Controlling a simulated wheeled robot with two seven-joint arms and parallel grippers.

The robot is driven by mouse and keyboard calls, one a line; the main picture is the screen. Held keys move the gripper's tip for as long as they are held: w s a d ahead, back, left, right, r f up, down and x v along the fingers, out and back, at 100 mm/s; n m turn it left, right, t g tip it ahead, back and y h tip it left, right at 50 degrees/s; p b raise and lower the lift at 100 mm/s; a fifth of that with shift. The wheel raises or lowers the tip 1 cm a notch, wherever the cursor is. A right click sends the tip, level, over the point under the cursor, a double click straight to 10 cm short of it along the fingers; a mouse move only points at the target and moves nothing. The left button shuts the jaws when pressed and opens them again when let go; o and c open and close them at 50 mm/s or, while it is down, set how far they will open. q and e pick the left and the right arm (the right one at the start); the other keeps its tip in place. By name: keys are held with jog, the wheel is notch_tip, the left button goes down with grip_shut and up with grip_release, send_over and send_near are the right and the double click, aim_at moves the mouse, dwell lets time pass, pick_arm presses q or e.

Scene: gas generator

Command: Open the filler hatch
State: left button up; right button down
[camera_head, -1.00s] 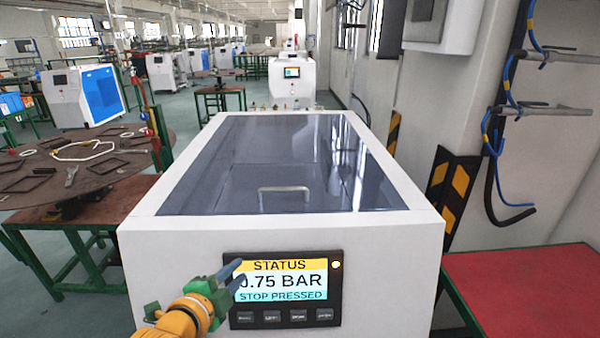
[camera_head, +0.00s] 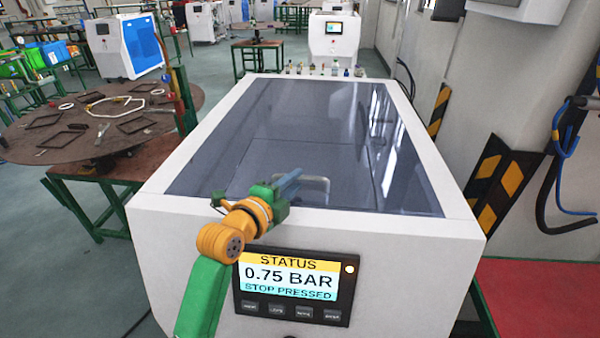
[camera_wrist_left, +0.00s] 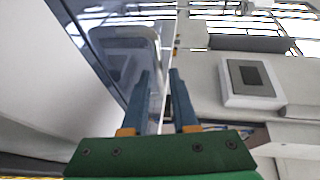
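The generator's white cabinet has a dark tinted glass hatch (camera_head: 290,120) on top, lying flat and closed. My right gripper is out of view.
A status panel (camera_head: 292,287) on the cabinet front reads 0.75 BAR, STOP PRESSED. A round table (camera_head: 60,140) with metal frames stands left. A red-topped table (camera_head: 540,300) stands right, below the wall. Several small fittings (camera_head: 335,69) stand behind the hatch.

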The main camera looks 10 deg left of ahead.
aim_at(299, 179)
pick_arm(q)
jog(key=x, duration=0.3)
jog(key=shift+w+d+f, duration=0.15)
jog(key=shift+w+f, duration=0.05)
jog(key=shift+w, duration=0.05)
jog(key=shift+s, duration=0.2)
jog(key=shift+r, duration=0.1)
grip_shut()
dwell(0.9)
